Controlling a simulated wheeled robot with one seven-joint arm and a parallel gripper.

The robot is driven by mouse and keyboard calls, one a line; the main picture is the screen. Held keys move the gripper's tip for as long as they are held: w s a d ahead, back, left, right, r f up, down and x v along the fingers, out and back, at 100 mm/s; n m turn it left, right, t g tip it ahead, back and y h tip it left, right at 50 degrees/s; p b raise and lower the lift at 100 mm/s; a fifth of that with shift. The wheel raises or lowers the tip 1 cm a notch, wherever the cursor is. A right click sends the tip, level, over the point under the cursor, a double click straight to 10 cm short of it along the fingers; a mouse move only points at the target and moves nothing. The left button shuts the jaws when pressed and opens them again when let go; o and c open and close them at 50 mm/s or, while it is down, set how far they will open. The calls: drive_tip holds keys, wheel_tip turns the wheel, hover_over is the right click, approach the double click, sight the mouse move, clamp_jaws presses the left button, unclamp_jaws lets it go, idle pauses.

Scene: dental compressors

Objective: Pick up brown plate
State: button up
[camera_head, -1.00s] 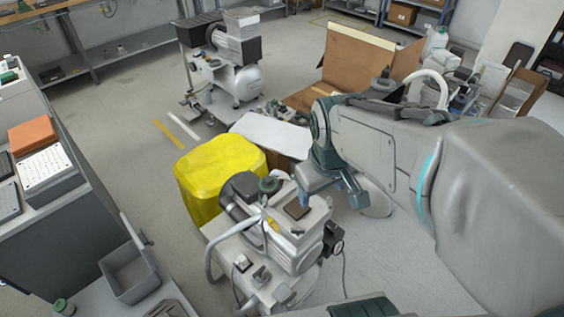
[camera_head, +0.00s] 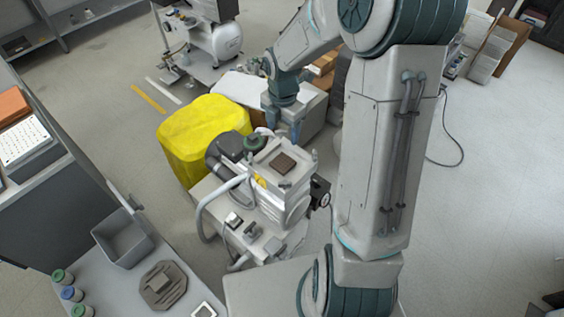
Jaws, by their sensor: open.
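A small dark brown square plate (camera_head: 283,163) lies flat on the pale top of the compressor (camera_head: 287,205). My gripper (camera_head: 284,126) is just behind this top in the picture, pointing down and open. Its fingers are apart from the plate, and nothing shows between them. The fingertips are small and partly merge with the machine behind them. The plate is fully visible.
A yellow bin (camera_head: 203,138) stands left of the compressor. At lower left, a bench holds a grey open box (camera_head: 122,238), a grey-brown octagonal piece (camera_head: 164,286) and several jars.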

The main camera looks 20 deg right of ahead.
hover_over(283, 162)
wheel_tip(283, 162, down, 8)
drive_tip(key=shift+w+r+b, duration=0.1)
drive_tip(key=shift+w+b, duration=0.05)
drive_tip(key=shift+b, duration=0.15)
drive_tip(key=f, duration=0.5)
drive_tip(key=shift+s+f, duration=0.15)
drive_tip(key=shift+s, duration=0.05)
drive_tip(key=c, duration=0.8)
